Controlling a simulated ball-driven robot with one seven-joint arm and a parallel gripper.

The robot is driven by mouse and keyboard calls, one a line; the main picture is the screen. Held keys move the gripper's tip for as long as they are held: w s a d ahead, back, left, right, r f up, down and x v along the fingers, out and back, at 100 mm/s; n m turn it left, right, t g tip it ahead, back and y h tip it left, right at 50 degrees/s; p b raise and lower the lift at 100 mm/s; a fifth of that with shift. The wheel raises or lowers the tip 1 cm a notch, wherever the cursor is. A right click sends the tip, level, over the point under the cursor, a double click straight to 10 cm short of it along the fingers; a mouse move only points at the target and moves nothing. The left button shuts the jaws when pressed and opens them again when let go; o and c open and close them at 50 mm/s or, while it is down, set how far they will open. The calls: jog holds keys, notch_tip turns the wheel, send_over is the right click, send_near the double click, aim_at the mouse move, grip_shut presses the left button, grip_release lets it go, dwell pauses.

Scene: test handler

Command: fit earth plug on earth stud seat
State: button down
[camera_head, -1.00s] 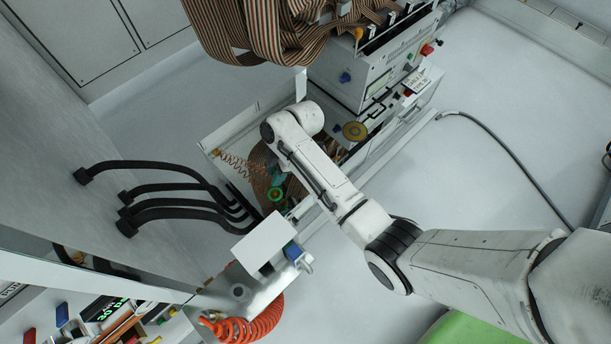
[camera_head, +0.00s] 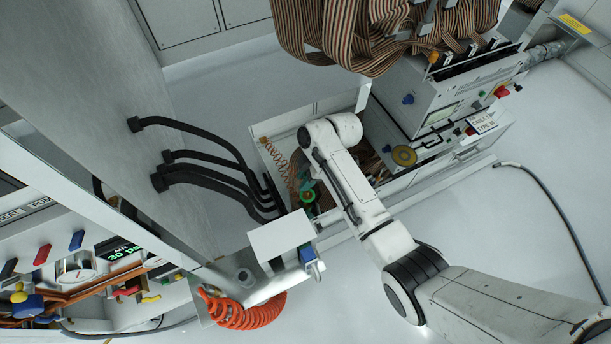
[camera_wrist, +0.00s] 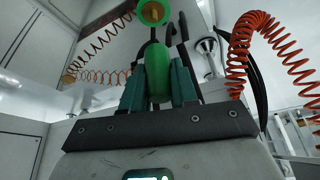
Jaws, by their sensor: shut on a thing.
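My gripper (camera_wrist: 158,78) has two dark green fingers shut on a bright green rounded body, which looks like the earth plug (camera_wrist: 160,72). A green ring with a tan middle (camera_wrist: 154,11) shows just beyond the plug in the wrist view. The green ring also shows in the head view (camera_head: 307,196), beside my gripper. I cannot tell whether this ring is the earth stud seat or part of the plug, or whether they touch. A thin copper-coloured coiled cord (camera_wrist: 100,76) leads from the left toward the plug. My arm partly hides the gripper in the head view.
Black hoses (camera_head: 215,165) arch from the grey wall left of the gripper. A white instrument cabinet (camera_head: 415,90) and brown striped ribbon cables (camera_head: 345,35) are behind. The floor at right is mostly clear.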

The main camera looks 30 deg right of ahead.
jog(key=b, duration=0.3)
send_over(300, 196)
jog(key=d, duration=0.2)
jog(key=shift+s+a+f, duration=0.15)
jog(key=shift+f, duration=1.05)
jog(key=shift+s+a+f, duration=0.1)
jog(key=shift+f, duration=1.1)
jog(key=shift+f+b, duration=0.55)
jog(key=shift+f, duration=0.9)
jog(key=c, duration=0.8)
grip_release()
jog(key=p+v, duration=0.5)
jog(key=v, duration=0.5)
jog(key=shift+d+r+p, duration=0.15)
jog(key=shift+r+p, duration=0.15)
jog(key=shift+r, duration=0.1)
jog(key=shift+s, duration=0.1)
